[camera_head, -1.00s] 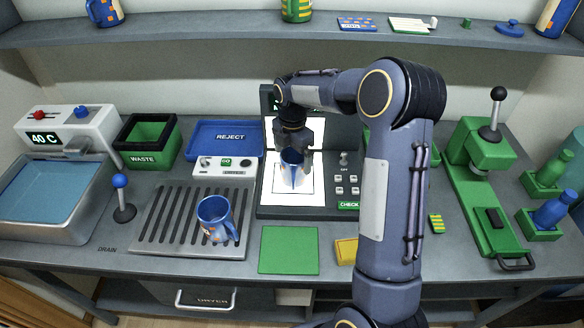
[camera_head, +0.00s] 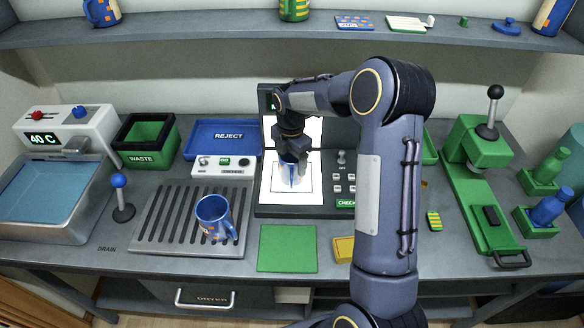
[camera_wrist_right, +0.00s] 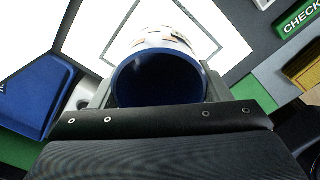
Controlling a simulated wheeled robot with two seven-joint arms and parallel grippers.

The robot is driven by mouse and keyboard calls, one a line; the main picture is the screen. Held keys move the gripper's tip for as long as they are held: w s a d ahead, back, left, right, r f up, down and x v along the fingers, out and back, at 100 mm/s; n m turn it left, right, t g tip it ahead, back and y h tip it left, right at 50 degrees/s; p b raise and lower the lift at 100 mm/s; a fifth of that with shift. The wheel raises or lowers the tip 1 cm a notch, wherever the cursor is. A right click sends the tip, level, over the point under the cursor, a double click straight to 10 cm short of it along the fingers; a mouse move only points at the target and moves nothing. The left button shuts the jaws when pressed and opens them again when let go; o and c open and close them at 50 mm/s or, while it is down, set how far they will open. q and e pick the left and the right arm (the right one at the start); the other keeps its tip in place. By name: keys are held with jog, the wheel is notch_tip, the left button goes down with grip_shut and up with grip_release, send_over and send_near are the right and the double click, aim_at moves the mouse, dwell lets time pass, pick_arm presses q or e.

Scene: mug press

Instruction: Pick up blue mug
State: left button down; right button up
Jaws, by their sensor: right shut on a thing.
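A second blue mug (camera_head: 213,211) with orange marks stands on the grey drain rack (camera_head: 165,228). My left gripper is not in view.
A blue reject tray (camera_head: 222,136) and a green waste bin (camera_head: 148,135) stand to the left. A green mat (camera_head: 287,248) lies in front of the panel. A green lever press (camera_head: 475,180) stands to the right. A shelf (camera_head: 200,30) with another blue mug (camera_head: 101,12) runs along the back.

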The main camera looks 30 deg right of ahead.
jog(key=shift+r, duration=0.1)
jog(key=shift+r, duration=0.55)
jog(key=s+a+r+b, duration=0.1)
jog(key=s+r+b, duration=0.3)
jog(key=s+r, duration=0.7)
jog(key=s, duration=0.3)
jog(key=shift+r, duration=0.4)
